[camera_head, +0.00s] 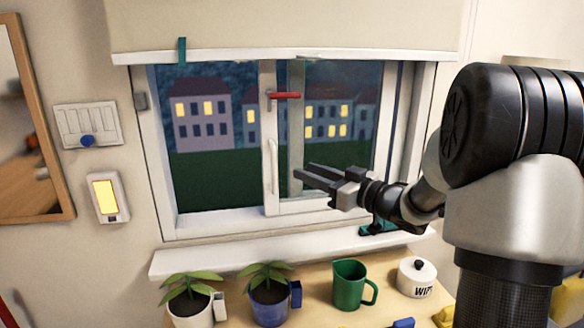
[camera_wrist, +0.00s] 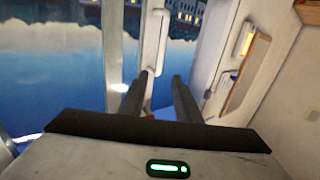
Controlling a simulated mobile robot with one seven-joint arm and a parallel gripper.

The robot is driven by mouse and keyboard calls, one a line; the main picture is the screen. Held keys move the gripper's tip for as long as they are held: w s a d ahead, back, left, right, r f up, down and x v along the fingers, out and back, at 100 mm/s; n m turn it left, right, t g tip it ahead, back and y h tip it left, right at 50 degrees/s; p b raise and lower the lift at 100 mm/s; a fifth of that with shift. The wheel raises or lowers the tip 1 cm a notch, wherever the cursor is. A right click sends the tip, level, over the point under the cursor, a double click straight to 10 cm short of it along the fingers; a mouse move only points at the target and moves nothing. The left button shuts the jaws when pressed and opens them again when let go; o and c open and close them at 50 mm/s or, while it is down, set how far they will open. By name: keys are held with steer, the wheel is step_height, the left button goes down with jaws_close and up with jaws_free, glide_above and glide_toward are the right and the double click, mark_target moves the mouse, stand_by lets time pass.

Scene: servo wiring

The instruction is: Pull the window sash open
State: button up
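The window (camera_head: 270,240) has a white frame, with night houses behind it. The sash (camera_head: 268,110) has a white upright stile near the middle, with a red lever (camera_head: 286,95) pointing right and a white vertical pull handle (camera_head: 274,165) below it. My gripper (camera_head: 302,169) is in front of the sash, just right of the pull handle, its fingers pointing left. In the wrist view, my gripper (camera_wrist: 158,77) is open, with two dark fingers apart. The pull handle (camera_wrist: 155,42) appears ahead between the fingertips; contact cannot be told.
The sill (camera_head: 200,262) runs below the window. Under it stand two potted plants (camera_head: 190,290), a green mug (camera_head: 350,285) and a white lidded jar (camera_head: 416,277). A blind (camera_head: 280,25) hangs above. A switch panel (camera_head: 88,125), lit switch (camera_head: 108,197) and mirror (camera_head: 50,130) are left.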

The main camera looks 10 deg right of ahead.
steer(key=shift+v, duration=2.05)
step_height(320, 180, up, 8)
steer(key=d+m+t+h+p, duration=0.2)
steer(key=m+h+p, duration=0.1)
steer(key=h, duration=0.5)
steer(key=s+r+m+g+h+p, duration=0.1)
steer(key=s+r+m+g+h, duration=0.15)
steer(key=s+h, duration=0.2)
steer(key=s+a+f+g+p, duration=0.1)
steer(key=s+a+f+g, duration=0.1)
steer(key=s, duration=0.6)
steer(key=s+a+f+m+g+y+p, duration=0.1)
steer(key=s+a+f+g, duration=0.1)
steer(key=s, duration=0.7)
steer(key=s+a+f+m+g+p, duration=0.1)
steer(key=s+a+f+g, duration=0.2)
steer(key=s, duration=0.6)
steer(key=shift+s+f+g+y, duration=0.2)
steer(key=shift+f+g+y, duration=0.15)
steer(key=shift+f+g, duration=0.4)
